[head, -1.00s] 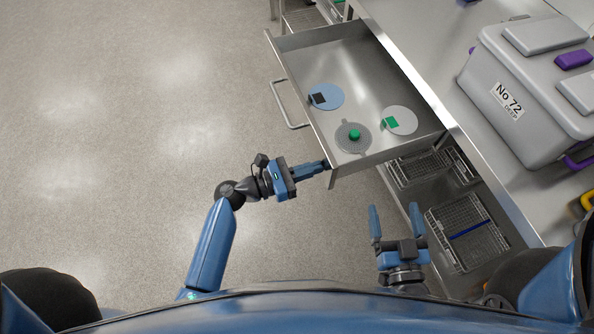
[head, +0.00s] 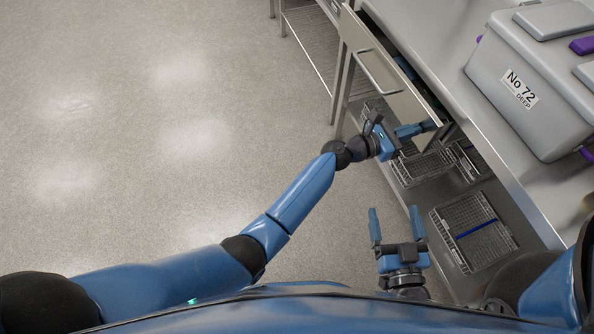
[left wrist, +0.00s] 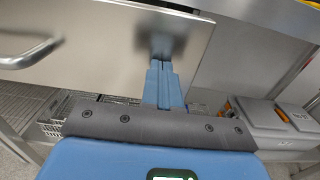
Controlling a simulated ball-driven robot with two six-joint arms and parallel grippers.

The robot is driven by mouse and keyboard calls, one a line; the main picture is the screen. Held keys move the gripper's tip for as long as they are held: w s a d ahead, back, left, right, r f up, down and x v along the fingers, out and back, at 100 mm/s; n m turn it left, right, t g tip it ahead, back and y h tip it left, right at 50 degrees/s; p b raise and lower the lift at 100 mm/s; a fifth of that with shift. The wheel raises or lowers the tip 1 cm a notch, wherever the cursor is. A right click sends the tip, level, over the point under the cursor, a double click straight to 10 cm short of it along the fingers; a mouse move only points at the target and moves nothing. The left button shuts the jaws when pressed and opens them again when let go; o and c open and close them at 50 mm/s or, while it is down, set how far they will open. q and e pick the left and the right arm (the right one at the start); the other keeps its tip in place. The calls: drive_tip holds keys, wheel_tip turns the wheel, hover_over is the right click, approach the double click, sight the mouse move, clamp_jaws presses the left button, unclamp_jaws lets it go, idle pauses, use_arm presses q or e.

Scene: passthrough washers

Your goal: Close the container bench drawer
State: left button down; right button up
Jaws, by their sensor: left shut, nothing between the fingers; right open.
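The bench drawer (head: 392,75) is mostly pushed in, with a narrow gap still showing between its front and the bench (head: 447,75). Its handle (head: 378,74) faces left in the head view and also shows in the left wrist view (left wrist: 32,56). My left gripper (head: 434,126) is shut and empty, its tips at the near end of the drawer front. In the left wrist view the fingertips (left wrist: 161,66) meet the front panel near its right end. My right gripper (head: 393,215) is open and empty, in front of the bench. The drawer's contents are mostly hidden.
A grey container (head: 515,90) labelled No 72 stands on the bench top. Wire baskets (head: 475,235) sit on the lower shelf beneath. The floor (head: 150,150) to the left is clear.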

sight(427, 124)
use_arm(q)
drive_tip(key=b+x, duration=0.2)
drive_tip(key=x, duration=0.3)
drive_tip(key=shift+f, duration=0.1)
drive_tip(key=shift+d+r, duration=0.1)
drive_tip(key=shift+r, duration=0.2)
use_arm(e)
drive_tip(key=f, duration=0.3)
drive_tip(key=shift+s+a, duration=0.1)
drive_tip(key=shift+a, duration=0.15)
use_arm(q)
drive_tip(key=shift+w+r, duration=0.1)
drive_tip(key=shift+r, duration=0.05)
use_arm(e)
drive_tip(key=shift+r, duration=0.1)
